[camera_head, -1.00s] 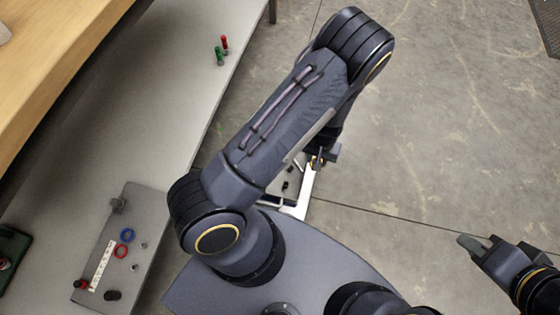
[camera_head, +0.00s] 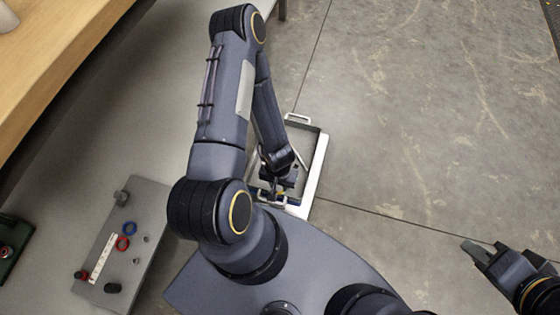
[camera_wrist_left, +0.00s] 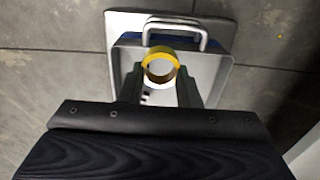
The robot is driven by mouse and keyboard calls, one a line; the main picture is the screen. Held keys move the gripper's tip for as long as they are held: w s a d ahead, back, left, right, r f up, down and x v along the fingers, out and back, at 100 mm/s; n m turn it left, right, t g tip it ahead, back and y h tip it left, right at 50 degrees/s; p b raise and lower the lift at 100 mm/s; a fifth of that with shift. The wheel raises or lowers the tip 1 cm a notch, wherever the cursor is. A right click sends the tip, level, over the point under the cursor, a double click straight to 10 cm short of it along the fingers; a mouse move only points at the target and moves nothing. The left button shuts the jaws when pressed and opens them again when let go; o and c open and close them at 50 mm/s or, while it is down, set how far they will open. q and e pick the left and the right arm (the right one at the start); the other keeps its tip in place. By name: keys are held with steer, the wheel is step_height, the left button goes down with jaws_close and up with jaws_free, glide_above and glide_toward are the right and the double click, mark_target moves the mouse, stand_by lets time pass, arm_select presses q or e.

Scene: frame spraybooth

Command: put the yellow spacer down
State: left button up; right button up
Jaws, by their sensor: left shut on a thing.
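The yellow spacer (camera_wrist_left: 160,64) is a ring, seen in the left wrist view between the fingers of my left gripper (camera_wrist_left: 160,88). My left gripper is shut on it and holds it over a light metal tray (camera_wrist_left: 222,88). In the head view my left gripper (camera_head: 280,194) is over the near end of the tray (camera_head: 316,172), and the arm covers part of the tray. The spacer is only a tiny yellow patch there. I cannot tell its height above the tray floor. My right gripper (camera_head: 474,250) is at the right, over the floor, with no object visible in it.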

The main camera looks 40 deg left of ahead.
arm_select(q)
steer(key=w+a+f+b, duration=0.1)
steer(key=w+a+f, duration=0.3)
steer(key=w+a+f+b, duration=0.1)
steer(key=w+a+f, duration=0.3)
steer(key=shift+a, duration=0.3)
steer(key=shift+w+a+f, duration=0.15)
steer(key=shift+a+f, duration=0.1)
steer(key=shift+f, duration=0.2)
steer(key=shift+w+a+f+b, duration=0.15)
steer(key=shift+f+b, duration=0.55)
steer(key=shift+f, duration=0.25)
steer(key=shift+w+a+f+b, duration=0.1)
steer(key=shift+a+f+b, duration=0.05)
steer(key=shift+f+b, duration=0.65)
steer(key=shift+f, duration=0.1)
steer(key=shift+f, duration=0.15)
steer(key=o, duration=0.9)
steer(key=shift+o, duration=0.2)
